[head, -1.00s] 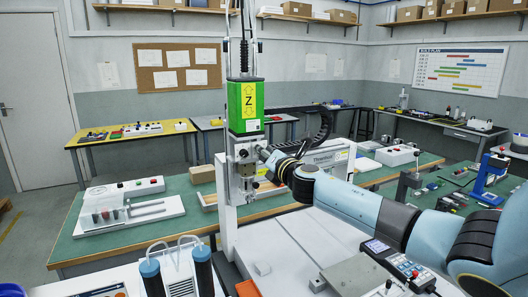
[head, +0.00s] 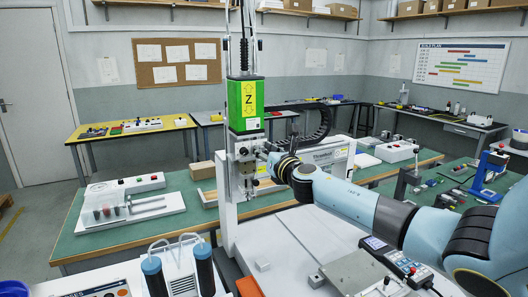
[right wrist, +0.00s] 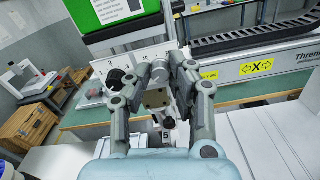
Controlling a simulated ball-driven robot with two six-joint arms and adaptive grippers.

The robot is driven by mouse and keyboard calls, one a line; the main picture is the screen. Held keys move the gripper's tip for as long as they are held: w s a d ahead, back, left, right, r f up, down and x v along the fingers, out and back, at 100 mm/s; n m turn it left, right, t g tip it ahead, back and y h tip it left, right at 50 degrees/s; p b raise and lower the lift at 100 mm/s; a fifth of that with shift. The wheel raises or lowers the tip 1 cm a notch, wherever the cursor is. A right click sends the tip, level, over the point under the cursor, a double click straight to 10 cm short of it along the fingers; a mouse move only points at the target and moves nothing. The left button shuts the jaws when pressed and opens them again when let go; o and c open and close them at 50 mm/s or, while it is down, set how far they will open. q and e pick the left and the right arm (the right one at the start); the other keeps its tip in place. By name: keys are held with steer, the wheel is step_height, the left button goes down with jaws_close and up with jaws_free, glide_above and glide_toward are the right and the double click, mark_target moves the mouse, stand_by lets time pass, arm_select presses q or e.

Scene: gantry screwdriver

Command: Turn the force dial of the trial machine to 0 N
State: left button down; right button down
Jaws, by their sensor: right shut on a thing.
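The trial machine is a white gantry with a green block marked Z (head: 246,104) on its upright column. My right gripper (head: 262,157) reaches in from the right to the metal head below that block. In the right wrist view my right gripper (right wrist: 161,74) is shut on a round grey knob (right wrist: 159,70), which I take for the force dial. The fingers cover much of the scale, so I cannot read the dial's setting. My left gripper is not in view.
A white rail marked X (right wrist: 257,68) with a black cable chain (right wrist: 250,38) runs to the right. A hand-held control box (head: 393,262) lies at the front right. A stand with two dark-handled tools (head: 180,274) is at the front left.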

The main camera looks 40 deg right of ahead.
steer(key=shift+f, duration=0.2)
steer(key=c, duration=1.2)
jaws_free()
steer(key=v, duration=1.2)
steer(key=shift+r, duration=0.15)
